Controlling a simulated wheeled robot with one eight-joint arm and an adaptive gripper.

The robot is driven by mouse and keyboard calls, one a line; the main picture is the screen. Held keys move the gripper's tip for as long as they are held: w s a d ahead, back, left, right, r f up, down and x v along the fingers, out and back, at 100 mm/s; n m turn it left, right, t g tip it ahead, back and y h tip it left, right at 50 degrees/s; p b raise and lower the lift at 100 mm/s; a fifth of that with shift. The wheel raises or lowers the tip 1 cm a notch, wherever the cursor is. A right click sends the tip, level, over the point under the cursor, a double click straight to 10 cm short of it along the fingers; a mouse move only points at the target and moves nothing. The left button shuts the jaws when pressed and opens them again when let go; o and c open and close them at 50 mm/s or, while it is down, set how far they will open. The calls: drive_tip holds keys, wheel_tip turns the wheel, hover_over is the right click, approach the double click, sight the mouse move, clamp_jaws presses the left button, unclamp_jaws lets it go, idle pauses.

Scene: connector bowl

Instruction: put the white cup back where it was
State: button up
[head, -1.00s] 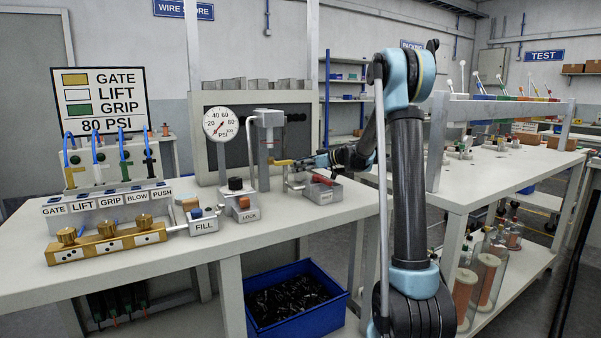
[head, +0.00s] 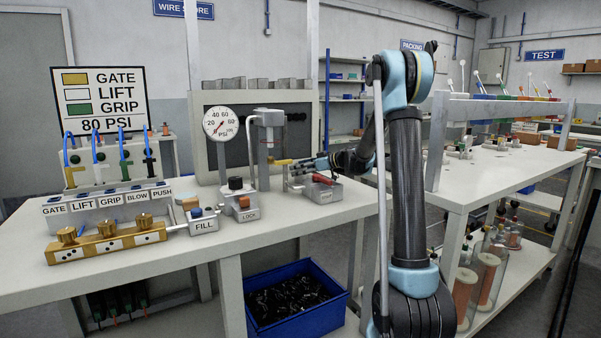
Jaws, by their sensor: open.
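My gripper (head: 288,166) is open at the back of the left bench, beside the grey post of the press-like fixture (head: 268,140) and above a small grey tray (head: 323,190). The fingers look spread, and a small yellow-orange part (head: 283,162) shows at their tips. I cannot tell whether it belongs to the fixture or the gripper. I cannot pick out a white cup with certainty. Small coloured fittings under blue tubes stand on the rack (head: 110,172) at the left, and the one above LIFT looks pale.
A pressure gauge (head: 220,123) and the LOCK block (head: 241,203) stand left of the fixture. The FILL block (head: 202,220) and a brass manifold (head: 108,243) are nearer the front. A blue bin (head: 297,300) sits below. The bench front right of LOCK is clear.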

drive_tip(key=v, duration=1.1)
drive_tip(key=shift+d, duration=0.2)
drive_tip(key=shift+s+d+r, duration=0.15)
drive_tip(key=shift+s+d, duration=0.05)
drive_tip(key=shift+s, duration=0.1)
